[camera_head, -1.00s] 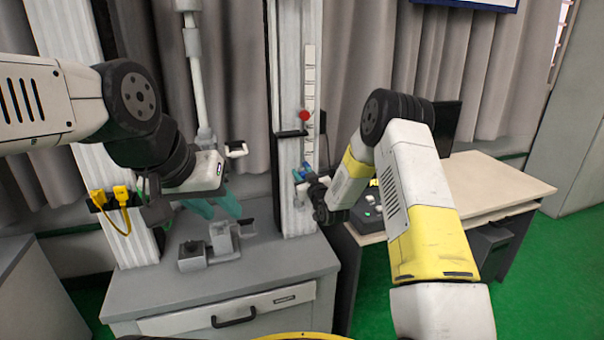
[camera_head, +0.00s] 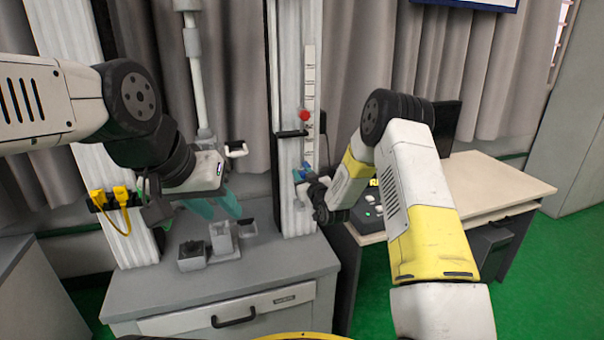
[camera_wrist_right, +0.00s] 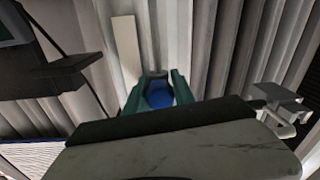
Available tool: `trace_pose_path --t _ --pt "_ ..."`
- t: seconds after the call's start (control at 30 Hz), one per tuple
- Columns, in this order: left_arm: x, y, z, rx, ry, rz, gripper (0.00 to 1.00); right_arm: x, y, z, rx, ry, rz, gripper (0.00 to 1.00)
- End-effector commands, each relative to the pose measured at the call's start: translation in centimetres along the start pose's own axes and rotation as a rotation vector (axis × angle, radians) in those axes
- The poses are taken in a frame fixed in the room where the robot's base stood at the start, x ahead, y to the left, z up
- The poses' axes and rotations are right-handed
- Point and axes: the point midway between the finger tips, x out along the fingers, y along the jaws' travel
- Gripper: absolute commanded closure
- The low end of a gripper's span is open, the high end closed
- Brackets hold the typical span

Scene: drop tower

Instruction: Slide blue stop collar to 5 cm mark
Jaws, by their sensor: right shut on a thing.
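The blue stop collar (camera_head: 303,171) is low on the column beside the pale marked scale strip (camera_head: 309,105). My right gripper (camera_wrist_right: 160,92) is shut on the blue collar, which shows between its green fingers in the right wrist view (camera_wrist_right: 159,95). In the head view, my right wrist hides part of this grip. The scale marks are too small to read. My left gripper (camera_head: 212,207) has its two teal fingers spread apart, with nothing visible between them, above the grey cabinet.
A red round piece (camera_head: 304,115) and a black bracket (camera_head: 291,134) are on the column above the collar. Grey block-like holders (camera_head: 222,238) stand on the cabinet top (camera_head: 280,262) below my left gripper. A desk (camera_head: 490,190) stands at the right.

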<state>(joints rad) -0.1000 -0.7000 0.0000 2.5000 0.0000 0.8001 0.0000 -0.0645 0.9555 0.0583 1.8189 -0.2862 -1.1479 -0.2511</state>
Motion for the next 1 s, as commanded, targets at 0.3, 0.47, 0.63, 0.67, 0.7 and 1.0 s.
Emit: trace_pose_path --t 0.3,0.47,0.63,0.67,0.7,1.0 --pt "0.0 0.0 0.0 0.000 0.000 0.000 0.64 0.0 0.0 -1.5 -0.002 0.003 -0.005 1.00" --pt "0.0 0.0 0.0 0.000 0.000 0.000 0.64 0.0 0.5 -5.0 -0.002 0.004 -0.004 1.00" --pt "0.0 0.0 0.0 0.000 0.000 0.000 0.64 0.0 0.8 -6.9 -0.002 0.003 -0.005 1.00" --pt "0.0 0.0 0.0 0.000 0.000 0.000 0.64 0.0 0.8 -7.0 -0.002 0.003 -0.005 1.00" --pt "0.0 0.0 0.0 0.000 0.000 0.000 0.64 0.0 0.8 -7.1 -0.002 0.002 -0.005 1.00" --pt "0.0 0.0 0.0 0.000 0.000 0.000 0.64 0.0 0.8 -7.1 -0.001 0.003 -0.006 0.56"
